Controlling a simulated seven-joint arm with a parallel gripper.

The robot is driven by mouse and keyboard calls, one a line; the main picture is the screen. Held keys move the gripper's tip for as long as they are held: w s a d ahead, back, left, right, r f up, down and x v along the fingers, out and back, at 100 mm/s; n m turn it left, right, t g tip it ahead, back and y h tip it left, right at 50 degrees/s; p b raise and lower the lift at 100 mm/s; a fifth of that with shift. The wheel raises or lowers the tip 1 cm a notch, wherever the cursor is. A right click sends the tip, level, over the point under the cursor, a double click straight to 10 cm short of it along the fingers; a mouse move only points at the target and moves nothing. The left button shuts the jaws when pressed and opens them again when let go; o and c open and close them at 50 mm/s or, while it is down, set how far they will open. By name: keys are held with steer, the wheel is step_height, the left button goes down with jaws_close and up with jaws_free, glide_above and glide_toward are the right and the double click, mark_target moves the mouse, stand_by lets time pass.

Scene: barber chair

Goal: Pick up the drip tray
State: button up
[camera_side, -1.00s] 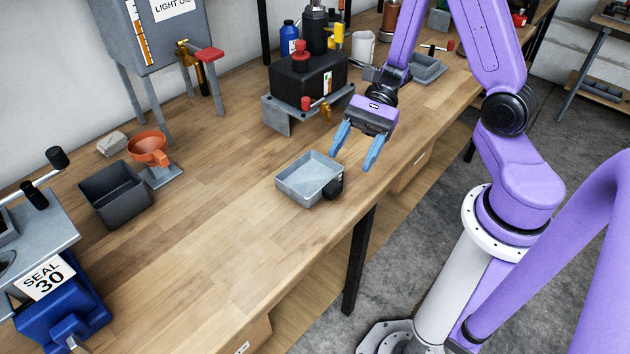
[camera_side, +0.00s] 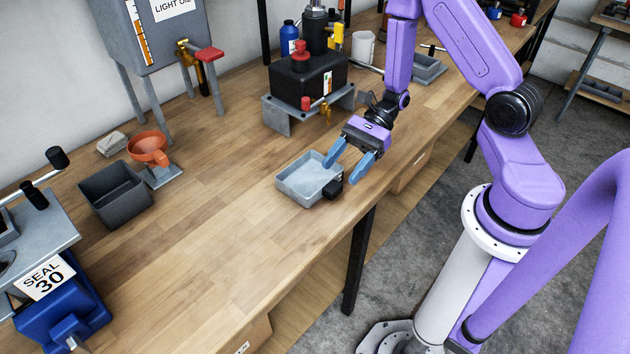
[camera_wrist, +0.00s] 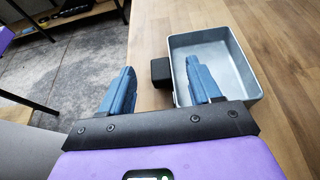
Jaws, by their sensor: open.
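The drip tray (camera_side: 305,181) is a shallow grey rectangular tray with a black block-shaped handle (camera_side: 332,189) on its right side. It sits on the wooden bench near the front edge. My gripper (camera_side: 346,170) is open and empty, its blue fingers low beside the tray's right side and around the handle's height region. In the wrist view the tray (camera_wrist: 240,84) is at the right and the handle (camera_wrist: 160,70) shows between the two fingers of my gripper (camera_wrist: 162,88), nearer the right finger. The right finger overlaps the tray in that view. I cannot tell whether anything touches.
A dark open bin (camera_side: 115,193) and an orange funnel (camera_side: 149,147) on a stand are to the left. A black oil can (camera_side: 300,82) stands on a grey rack behind the tray. The bench (camera_side: 215,240) is clear left and in front of the tray.

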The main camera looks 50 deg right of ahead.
mark_target(331, 187)
steer(key=shift+a+f, duration=0.95)
steer(key=shift+f, duration=0.15)
steer(key=shift+a+f, duration=0.2)
steer(key=shift+a, duration=0.3)
jaws_close()
steer(key=shift+r, duration=0.15)
